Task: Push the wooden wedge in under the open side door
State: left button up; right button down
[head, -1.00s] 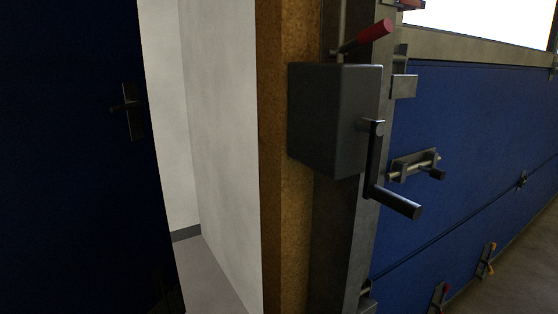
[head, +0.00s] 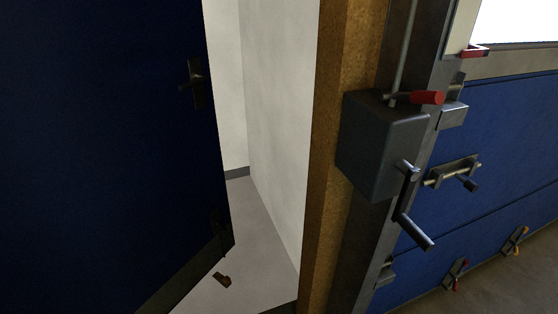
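The blue side door (head: 110,140) stands open on the left of the head view, with a dark handle (head: 194,84) near its free edge.
A wooden post (head: 340,130) bounds the doorway on the right. A grey box (head: 383,145) with a crank (head: 412,205) juts out beside it. A blue sectional door (head: 500,130) with latches fills the right. The doorway floor (head: 255,230) is otherwise clear.

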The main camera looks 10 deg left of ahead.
aim_at(226, 281)
jog(key=i+j, duration=0.75)
jog(key=j, duration=0.15)
jog(key=l+z, duration=0.05)
